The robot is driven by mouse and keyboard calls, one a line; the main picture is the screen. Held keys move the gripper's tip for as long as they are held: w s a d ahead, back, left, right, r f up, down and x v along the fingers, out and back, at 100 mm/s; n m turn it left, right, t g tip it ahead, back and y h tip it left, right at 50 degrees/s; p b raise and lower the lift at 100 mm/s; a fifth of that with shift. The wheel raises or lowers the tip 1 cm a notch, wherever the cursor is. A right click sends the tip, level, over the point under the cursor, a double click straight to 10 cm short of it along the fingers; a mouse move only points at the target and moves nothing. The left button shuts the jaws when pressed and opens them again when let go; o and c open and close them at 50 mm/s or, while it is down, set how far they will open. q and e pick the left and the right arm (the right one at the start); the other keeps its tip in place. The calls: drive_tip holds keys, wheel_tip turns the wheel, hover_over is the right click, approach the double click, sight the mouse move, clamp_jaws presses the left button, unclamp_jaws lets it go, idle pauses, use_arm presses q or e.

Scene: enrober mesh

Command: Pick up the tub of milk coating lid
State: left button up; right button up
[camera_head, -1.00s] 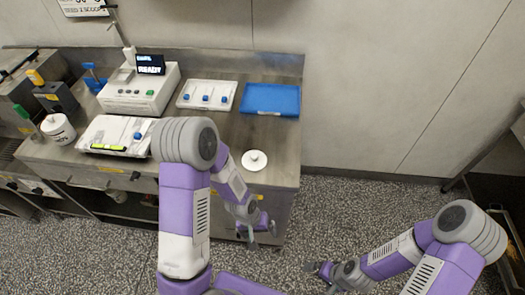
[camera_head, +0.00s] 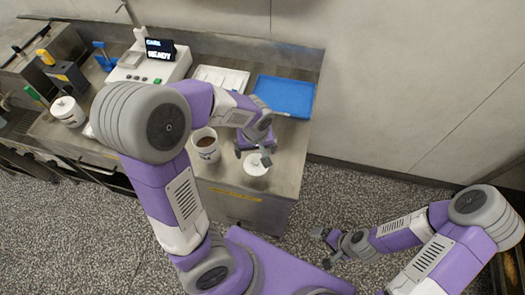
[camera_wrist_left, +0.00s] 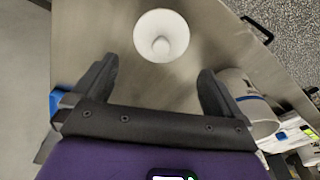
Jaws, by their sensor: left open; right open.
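The tub lid (camera_head: 256,165) is a round white disc with a small knob, lying on the steel counter near its front right corner. It also shows in the left wrist view (camera_wrist_left: 161,36), ahead of the fingers and between their lines. My left gripper (camera_head: 254,152) is open and empty, above and just behind the lid in the head view. An open white tub (camera_head: 205,145) with brown contents stands left of the lid; its side shows at the right of the left wrist view (camera_wrist_left: 245,97). My right gripper (camera_head: 328,246) is open and empty, over the floor away from the counter.
A blue tray (camera_head: 284,96) and a white tray (camera_head: 221,78) lie behind my left gripper. A machine with a lit display (camera_head: 160,50) stands at the back left. Another lidded white tub (camera_head: 67,111) stands at the far left. Bare counter (camera_head: 290,140) lies right of the lid.

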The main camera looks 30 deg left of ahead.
sight(256, 161)
use_arm(q)
wheel_tip(256, 161, down, 7)
drive_tip(key=shift+f+b, duration=0.1)
drive_tip(key=shift+b, duration=0.85)
drive_tip(key=shift+c, duration=0.2)
drive_tip(key=c, duration=0.7)
